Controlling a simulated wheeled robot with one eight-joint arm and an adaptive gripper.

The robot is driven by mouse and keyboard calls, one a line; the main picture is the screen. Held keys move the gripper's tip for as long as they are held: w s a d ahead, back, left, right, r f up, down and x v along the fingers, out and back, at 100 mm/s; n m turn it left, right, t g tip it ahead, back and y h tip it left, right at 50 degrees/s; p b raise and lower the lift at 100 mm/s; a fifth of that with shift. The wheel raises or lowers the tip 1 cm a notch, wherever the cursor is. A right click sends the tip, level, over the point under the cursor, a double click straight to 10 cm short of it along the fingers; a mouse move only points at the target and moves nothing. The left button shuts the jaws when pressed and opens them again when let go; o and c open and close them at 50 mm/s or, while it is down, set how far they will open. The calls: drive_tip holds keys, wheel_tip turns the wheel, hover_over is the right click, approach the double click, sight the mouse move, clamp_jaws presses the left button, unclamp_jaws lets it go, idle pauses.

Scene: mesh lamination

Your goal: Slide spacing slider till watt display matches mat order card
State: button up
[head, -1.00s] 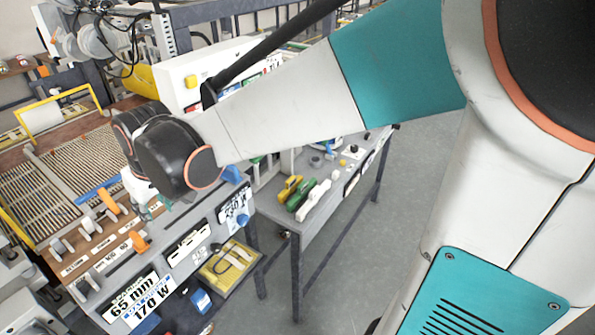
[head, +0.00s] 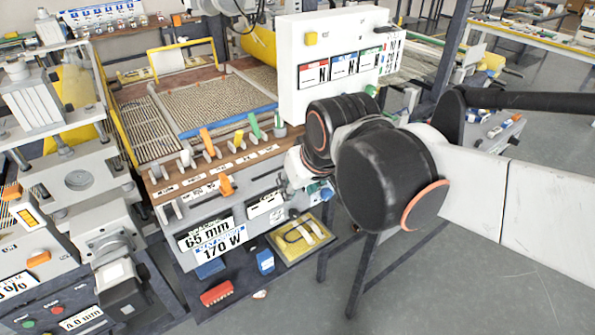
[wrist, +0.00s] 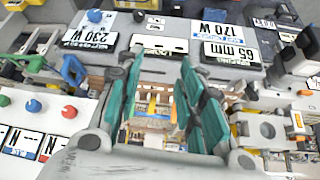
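The spacing slider appears to be the orange knob (head: 227,185) on the front ledge of the mat machine. The display below it reads 65 mm (head: 208,233) with 170 W (head: 222,247) under it. In the wrist view these show as 65 mm (wrist: 230,53) and 170 W (wrist: 222,32). A plate reading 230 W (wrist: 92,39), seemingly the order card, is on the same front; my arm hides it in the head view. My gripper (wrist: 157,75) is open and empty, its teal fingers apart over the machine front. I cannot pick out the slider between them.
A row of levers, among them an orange one (head: 207,141) and a green one (head: 254,126), stands behind the ledge. A white box with N cards (head: 343,67) rises behind. A yellow tray (head: 300,240) lies below the front. Open floor is at the lower right.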

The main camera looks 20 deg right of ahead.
drive_tip(key=shift+s+d+f+b, duration=0.35)
drive_tip(key=shift+s+f, duration=0.15)
drive_tip(key=shift+s, duration=0.2)
drive_tip(key=shift+s+d+f+b, duration=0.35)
drive_tip(key=shift+s+f, duration=0.1)
drive_tip(key=shift+s, duration=0.2)
